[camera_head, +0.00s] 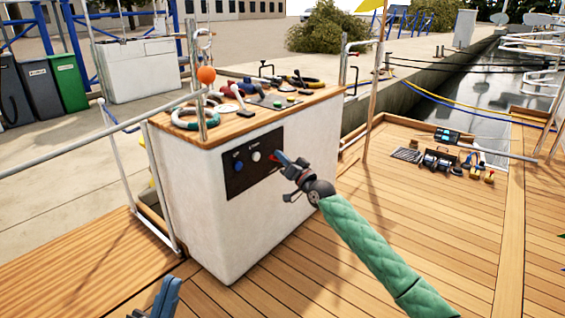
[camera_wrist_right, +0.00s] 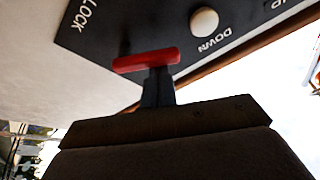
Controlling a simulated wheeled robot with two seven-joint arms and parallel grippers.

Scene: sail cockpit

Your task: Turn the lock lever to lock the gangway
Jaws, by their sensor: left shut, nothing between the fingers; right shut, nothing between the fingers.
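A red lever (camera_wrist_right: 146,60) sits on a dark control panel (camera_wrist_right: 105,30) next to the word LOCK, and lies crosswise in the right wrist view. In the head view the lever (camera_head: 277,155) shows small at the panel's right side. My right gripper (camera_head: 283,159) is shut and empty, its tips right at the lever. In the right wrist view its dark fingers (camera_wrist_right: 158,84) end at the lever's lower edge; I cannot tell whether they touch. My left gripper (camera_head: 168,294) is shut and empty, low at the bottom edge, away from the panel.
The panel is on the front of a white console (camera_head: 200,210) with a wooden top carrying ropes and tools. A blue knob (camera_head: 238,166) and a white knob (camera_head: 256,156) sit left of the lever. A metal rail with an orange ball (camera_head: 206,75) stands left.

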